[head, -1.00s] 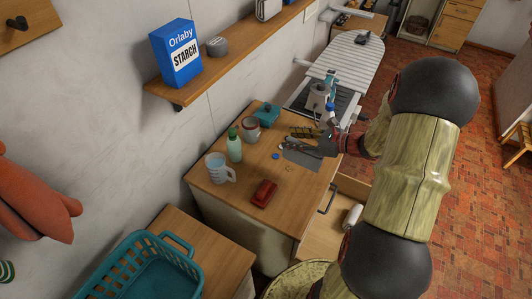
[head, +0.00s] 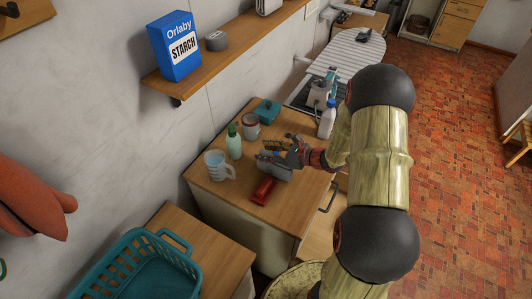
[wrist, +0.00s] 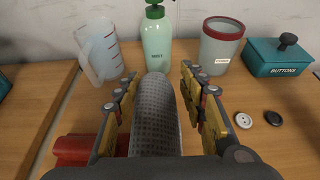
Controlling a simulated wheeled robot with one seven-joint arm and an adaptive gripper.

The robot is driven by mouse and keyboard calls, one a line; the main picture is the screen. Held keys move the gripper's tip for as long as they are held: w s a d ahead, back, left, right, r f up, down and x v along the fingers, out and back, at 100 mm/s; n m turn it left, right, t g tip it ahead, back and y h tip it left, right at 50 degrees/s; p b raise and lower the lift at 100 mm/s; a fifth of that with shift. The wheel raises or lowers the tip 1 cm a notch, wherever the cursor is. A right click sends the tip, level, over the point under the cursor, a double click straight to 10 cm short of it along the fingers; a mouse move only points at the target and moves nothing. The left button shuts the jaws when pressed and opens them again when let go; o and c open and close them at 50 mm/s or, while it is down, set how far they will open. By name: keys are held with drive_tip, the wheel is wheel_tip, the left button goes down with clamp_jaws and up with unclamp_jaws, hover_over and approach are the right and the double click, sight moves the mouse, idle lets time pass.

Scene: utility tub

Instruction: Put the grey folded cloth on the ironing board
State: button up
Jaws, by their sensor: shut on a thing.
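The grey folded cloth (wrist: 155,115) stands between the fingers of my gripper (wrist: 160,105) in the wrist view, its near end hidden by the gripper. In the head view my gripper (head: 275,152) is over the wooden counter, with the cloth (head: 278,170) gripped under its fingers. The cloth is tilted up, and I cannot tell whether its lower edge touches the counter. The ironing board (head: 358,58), with a pale striped cover, is farther back, beyond the counter.
On the counter (head: 240,198) are a measuring jug (head: 215,166), a green bottle (head: 234,145), a red-rimmed jar (head: 251,127), a teal buttons box (head: 267,110), a red object (head: 263,190) and two buttons (wrist: 258,119). A white bottle (head: 327,120) stands toward the ironing board.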

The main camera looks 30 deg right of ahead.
drive_tip(key=shift+f, duration=0.15)
drive_tip(key=o, duration=1.1)
drive_tip(key=shift+o, duration=0.3)
